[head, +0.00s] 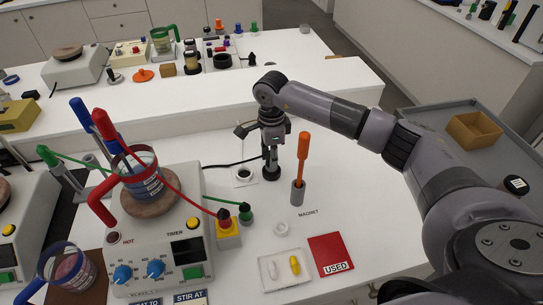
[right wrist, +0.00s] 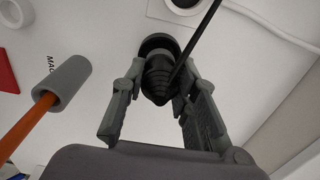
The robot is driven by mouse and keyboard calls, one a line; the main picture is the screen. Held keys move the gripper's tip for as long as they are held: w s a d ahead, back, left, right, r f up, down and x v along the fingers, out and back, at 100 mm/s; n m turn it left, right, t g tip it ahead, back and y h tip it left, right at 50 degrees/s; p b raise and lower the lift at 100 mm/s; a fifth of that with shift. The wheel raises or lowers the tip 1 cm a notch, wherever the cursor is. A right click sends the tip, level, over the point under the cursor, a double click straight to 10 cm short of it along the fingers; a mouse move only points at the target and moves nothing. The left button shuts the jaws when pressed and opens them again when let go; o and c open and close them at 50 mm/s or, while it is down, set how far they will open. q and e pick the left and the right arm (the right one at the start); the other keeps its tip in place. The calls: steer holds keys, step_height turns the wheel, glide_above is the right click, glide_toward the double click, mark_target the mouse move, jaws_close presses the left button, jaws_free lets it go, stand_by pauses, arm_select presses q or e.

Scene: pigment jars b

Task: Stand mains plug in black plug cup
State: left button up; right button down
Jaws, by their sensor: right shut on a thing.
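My right gripper (head: 270,158) points straight down over the white bench. In the right wrist view its two fingers (right wrist: 157,105) are closed around the black mains plug (right wrist: 158,82). The plug's ribbed cone faces the camera, and its dark cable runs off towards the upper right. The black plug cup (head: 271,174) is directly under the gripper; its dark rim also shows behind the plug in the right wrist view (right wrist: 155,40). I cannot tell whether the plug's lower end is inside the cup or just above it. My left gripper is not in view.
A white round holder with a dark centre (head: 244,178) is just left of the cup. An orange-handled rod (head: 303,150) stands in a grey holder (head: 298,193) to the right. A hotplate (head: 165,245) with a beaker is at left. A red USED card (head: 330,253) lies in front.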

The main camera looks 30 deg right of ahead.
steer(key=shift+f+b, duration=0.9)
steer(key=shift+f, duration=0.25)
steer(key=c, duration=1.2)
jaws_free()
steer(key=shift+r, duration=0.3)
step_height(320, 180, up, 12)
steer(key=shift+f, duration=0.25)
